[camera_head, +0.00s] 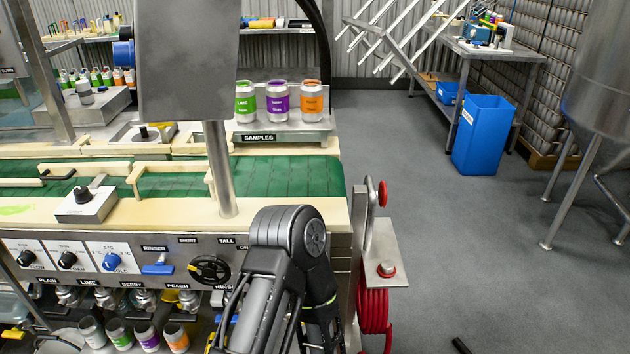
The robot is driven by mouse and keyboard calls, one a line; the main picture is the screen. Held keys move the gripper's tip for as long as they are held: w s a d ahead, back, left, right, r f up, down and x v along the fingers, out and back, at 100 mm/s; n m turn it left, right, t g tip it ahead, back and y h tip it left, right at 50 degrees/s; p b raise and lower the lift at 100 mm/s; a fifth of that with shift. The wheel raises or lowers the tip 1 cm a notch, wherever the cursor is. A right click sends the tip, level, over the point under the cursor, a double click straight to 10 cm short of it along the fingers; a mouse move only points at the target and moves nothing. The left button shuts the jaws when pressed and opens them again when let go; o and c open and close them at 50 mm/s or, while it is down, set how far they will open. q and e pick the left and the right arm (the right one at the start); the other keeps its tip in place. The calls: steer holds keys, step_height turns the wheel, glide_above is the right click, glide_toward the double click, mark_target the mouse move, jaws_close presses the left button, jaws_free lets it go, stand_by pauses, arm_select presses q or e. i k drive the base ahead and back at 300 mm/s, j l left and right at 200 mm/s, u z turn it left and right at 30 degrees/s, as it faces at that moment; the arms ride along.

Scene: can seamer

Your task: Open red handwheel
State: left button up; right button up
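A small red handwheel (382,193) shows nearly edge-on on a metal bracket at the right end of the conveyor counter. A second red ring (387,271) sits around a metal fitting on the plate below it. I cannot tell from this view how far either one is turned. One of my dark arms rises from the bottom centre, left of the bracket and apart from the red handwheel. I see no gripper fingers on it.
A red hose coil (373,312) hangs below the bracket. A black handwheel (209,269) and knobs are on the front panel (130,257). Sample cans (279,103) stand behind the green conveyor (260,177). The floor to the right is mostly clear, with a blue bin (482,135) farther back.

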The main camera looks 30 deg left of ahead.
mark_target(383, 189)
steer(key=i+l+u, duration=0.2)
steer(key=l+u, duration=0.2)
steer(key=l, duration=0.15)
steer(key=i+l+u, duration=0.15)
steer(key=l+u, duration=0.7)
steer(key=l, duration=0.3)
steer(key=l+u, duration=0.4)
steer(key=l, duration=0.2)
steer(key=z, duration=1.15)
steer(key=i+j+z, duration=0.1)
steer(key=z, duration=0.2)
steer(key=i+j, duration=0.15)
steer(key=j, duration=0.2)
steer(key=i+j, duration=0.2)
steer(key=j, duration=0.15)
steer(key=i+j, duration=0.15)
steer(key=j, duration=0.25)
